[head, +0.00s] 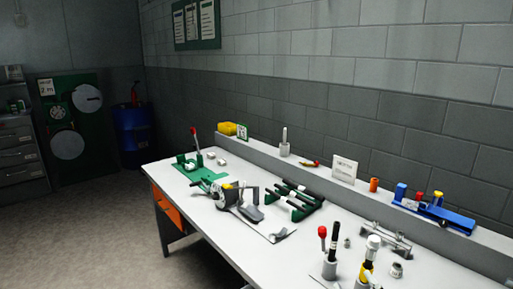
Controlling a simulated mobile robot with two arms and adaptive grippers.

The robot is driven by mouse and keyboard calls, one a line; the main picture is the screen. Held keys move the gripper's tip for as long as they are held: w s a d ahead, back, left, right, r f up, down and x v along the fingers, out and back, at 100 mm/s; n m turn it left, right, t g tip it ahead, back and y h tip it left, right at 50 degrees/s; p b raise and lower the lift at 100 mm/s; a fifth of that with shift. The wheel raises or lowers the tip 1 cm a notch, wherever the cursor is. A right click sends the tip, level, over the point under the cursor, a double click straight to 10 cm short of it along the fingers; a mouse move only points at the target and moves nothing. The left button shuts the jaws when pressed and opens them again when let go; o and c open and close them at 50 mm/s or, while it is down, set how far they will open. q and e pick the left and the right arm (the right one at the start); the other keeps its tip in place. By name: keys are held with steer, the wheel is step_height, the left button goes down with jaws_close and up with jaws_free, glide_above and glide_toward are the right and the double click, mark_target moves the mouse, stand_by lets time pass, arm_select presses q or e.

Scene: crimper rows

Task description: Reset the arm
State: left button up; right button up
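Neither of my grippers shows in the head view, and no arm of mine comes in from either side. A green press (186,163) stands at the far left end of the white workbench (190,210). Its lever with a red knob (194,131) stands nearly upright. A grey and black device with a round body (228,197) sits on the bench in front of it. I cannot tell which thing, if any, the task's arm is besides my own.
A dark green rack (298,206) lies mid-bench. Upright tools (334,240) stand at the front right. A blue fixture (440,215) sits on the back ledge. A blue drum (133,130) and green cabinet (72,125) stand at the back left. The floor (95,235) left is clear.

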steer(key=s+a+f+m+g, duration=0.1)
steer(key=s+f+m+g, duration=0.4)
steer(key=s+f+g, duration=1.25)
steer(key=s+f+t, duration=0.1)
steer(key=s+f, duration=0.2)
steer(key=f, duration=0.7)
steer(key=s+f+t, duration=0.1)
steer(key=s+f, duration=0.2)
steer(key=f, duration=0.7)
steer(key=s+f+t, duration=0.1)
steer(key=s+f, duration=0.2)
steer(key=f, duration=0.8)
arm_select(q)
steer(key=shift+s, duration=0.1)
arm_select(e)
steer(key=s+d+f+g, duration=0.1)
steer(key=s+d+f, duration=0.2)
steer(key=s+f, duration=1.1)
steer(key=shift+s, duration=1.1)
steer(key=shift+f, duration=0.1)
